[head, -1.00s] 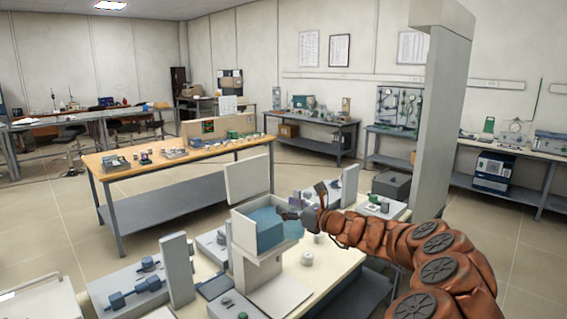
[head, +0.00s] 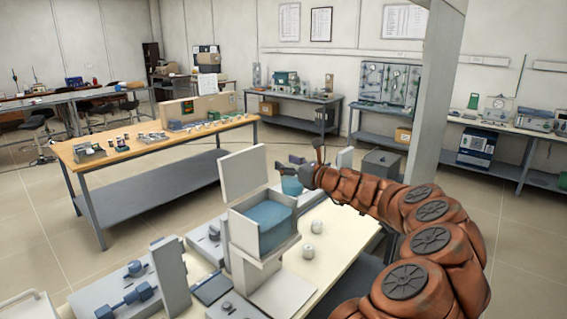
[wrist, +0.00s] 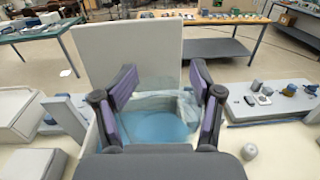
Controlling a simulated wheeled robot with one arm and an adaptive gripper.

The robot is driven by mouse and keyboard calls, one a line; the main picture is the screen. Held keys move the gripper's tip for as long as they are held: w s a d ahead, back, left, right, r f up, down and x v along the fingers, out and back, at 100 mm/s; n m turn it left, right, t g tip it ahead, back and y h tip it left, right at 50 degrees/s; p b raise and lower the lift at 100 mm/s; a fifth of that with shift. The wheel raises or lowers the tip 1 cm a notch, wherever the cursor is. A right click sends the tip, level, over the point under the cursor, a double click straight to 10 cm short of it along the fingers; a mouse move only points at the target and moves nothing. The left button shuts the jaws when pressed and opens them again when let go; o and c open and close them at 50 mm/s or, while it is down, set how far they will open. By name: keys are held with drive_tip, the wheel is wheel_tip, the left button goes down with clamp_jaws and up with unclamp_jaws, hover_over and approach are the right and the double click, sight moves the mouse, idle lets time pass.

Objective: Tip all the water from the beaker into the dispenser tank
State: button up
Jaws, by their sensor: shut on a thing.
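The dispenser tank (head: 247,240) is a pale open box on a stand, with blue water inside and its flat lid (head: 244,172) standing upright. In the head view my gripper (head: 288,172) is just beyond the tank's right side, shut on the clear beaker (head: 291,187), which looks blue. In the wrist view the beaker (wrist: 165,82) is between the two purple-padded fingers of my gripper (wrist: 162,90), with the lid (wrist: 125,50) behind it. Blue water shows below and through the glass; I cannot tell how much is in the beaker. Its tilt is unclear.
A tall pale column (head: 432,110) rises behind my arm. A wooden-topped table (head: 150,150) stands beyond, across open floor.

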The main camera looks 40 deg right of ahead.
drive_tip(key=shift+f+b, duration=1.5)
drive_tip(key=shift+f, duration=0.35)
drive_tip(key=shift+r+n+g, duration=0.15)
drive_tip(key=shift+n+g, duration=0.25)
drive_tip(key=shift+n, duration=0.1)
drive_tip(key=shift+r+h+p, duration=0.1)
drive_tip(key=shift+h+p, duration=0.2)
drive_tip(key=shift+p, duration=0.15)
drive_tip(key=shift+n+g+p, duration=1)
drive_tip(key=shift+p, duration=0.2)
idle(0.4)
drive_tip(key=shift+a+f+n+g+h+p, duration=0.1)
drive_tip(key=shift+f+n+g+h+p, duration=0.35)
drive_tip(key=shift+h+p, duration=0.2)
idle(1.0)
drive_tip(key=shift+w+a+f+n+g+h, duration=0.15)
drive_tip(key=shift+f+n+g+h, duration=0.1)
drive_tip(key=shift+n+g+h, duration=0.3)
idle(1.3)
